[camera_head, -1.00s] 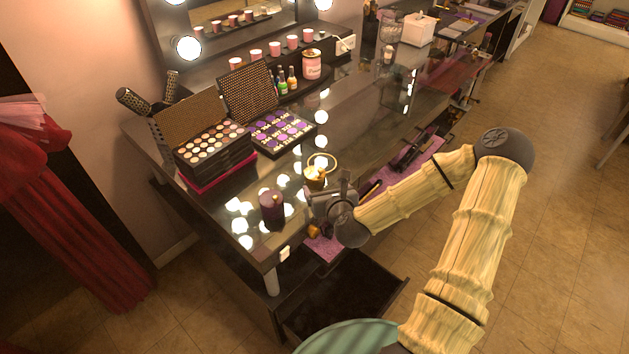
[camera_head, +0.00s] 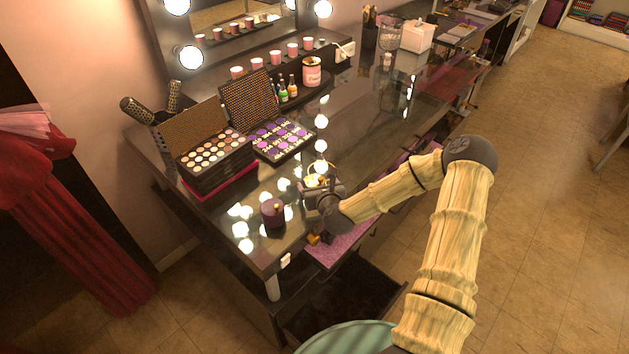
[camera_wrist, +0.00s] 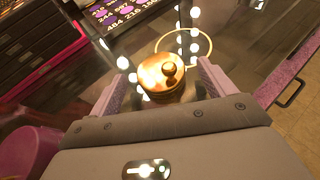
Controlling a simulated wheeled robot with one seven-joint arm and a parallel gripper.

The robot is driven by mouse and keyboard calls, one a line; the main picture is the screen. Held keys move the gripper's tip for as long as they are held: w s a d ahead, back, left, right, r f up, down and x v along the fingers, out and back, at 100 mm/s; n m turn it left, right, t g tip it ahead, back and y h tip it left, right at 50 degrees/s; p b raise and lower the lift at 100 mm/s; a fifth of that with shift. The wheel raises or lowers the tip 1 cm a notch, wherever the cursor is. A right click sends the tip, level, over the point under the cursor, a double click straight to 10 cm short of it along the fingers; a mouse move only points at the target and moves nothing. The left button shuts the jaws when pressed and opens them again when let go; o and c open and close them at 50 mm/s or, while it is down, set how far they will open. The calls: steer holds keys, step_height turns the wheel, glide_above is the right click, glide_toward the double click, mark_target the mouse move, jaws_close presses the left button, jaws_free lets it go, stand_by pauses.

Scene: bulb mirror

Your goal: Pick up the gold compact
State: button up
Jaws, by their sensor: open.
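The gold compact (camera_wrist: 165,80) is a shiny, rounded gold piece with a small knob, on the glossy vanity top. A thin gold ring (camera_wrist: 210,42) shows just behind it. In the wrist view the compact lies between the two fingers of my open gripper (camera_wrist: 162,74), with gaps on both sides; I cannot tell how deep it sits between them. In the head view my gripper (camera_head: 314,190) is low over the front edge of the vanity and hides most of the compact (camera_head: 313,181).
A dark purple candle (camera_head: 273,214) stands close left of my gripper. Makeup palettes (camera_head: 283,139) lie behind it. The vanity top to the right (camera_head: 365,125) is mostly clear.

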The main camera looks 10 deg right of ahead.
steer(key=shift+x, duration=0.9)
steer(key=c, duration=1.1)
